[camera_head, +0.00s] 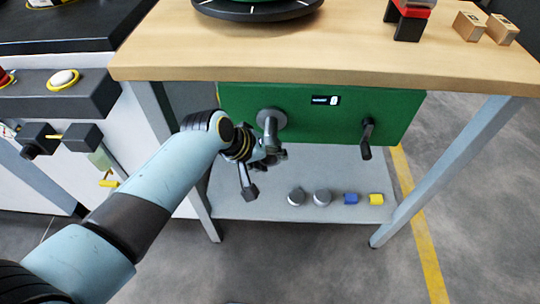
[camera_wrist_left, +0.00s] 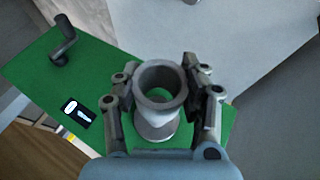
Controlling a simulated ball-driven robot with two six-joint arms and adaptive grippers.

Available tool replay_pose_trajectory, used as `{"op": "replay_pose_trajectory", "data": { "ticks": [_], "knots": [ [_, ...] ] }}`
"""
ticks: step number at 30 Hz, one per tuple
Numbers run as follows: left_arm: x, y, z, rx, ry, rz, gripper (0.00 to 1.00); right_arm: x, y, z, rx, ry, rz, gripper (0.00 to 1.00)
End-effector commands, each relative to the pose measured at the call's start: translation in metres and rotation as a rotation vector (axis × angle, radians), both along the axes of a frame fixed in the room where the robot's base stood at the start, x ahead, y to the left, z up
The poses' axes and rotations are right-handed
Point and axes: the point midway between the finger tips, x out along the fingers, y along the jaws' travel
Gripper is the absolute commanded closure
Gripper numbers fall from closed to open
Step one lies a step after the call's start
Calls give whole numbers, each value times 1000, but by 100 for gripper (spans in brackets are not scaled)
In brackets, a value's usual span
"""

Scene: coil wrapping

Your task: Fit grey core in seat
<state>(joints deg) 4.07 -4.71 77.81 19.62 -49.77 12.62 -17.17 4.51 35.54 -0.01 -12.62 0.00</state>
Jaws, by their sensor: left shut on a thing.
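The grey core (camera_wrist_left: 147,105) is a hollow, flared cylinder between the fingers of my left gripper (camera_wrist_left: 165,88), which is shut on it. Its open end faces the wrist camera. A light grey round piece (camera_wrist_left: 155,133), which looks like the seat, shows just past the core against the green panel. In the head view the grey round seat (camera_head: 271,117) stands out from the panel, and my left gripper (camera_head: 264,162) is just below and in front of it. The core is mostly hidden there. I cannot tell whether core and seat touch. My right gripper is not in view.
The green panel (camera_head: 345,133) carries a small display (camera_head: 325,100) and a dark crank (camera_head: 366,138). Above it is the wooden tabletop (camera_head: 340,50).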

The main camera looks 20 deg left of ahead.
Motion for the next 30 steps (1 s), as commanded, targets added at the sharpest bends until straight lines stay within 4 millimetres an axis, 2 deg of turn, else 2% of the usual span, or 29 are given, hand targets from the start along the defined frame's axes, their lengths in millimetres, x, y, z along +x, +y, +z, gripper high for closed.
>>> {"op": "replay_pose_trajectory", "data": {
  "ticks": [30],
  "knots": [
    [22,6,0,0,0,0,89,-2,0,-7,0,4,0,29]
  ]
}}
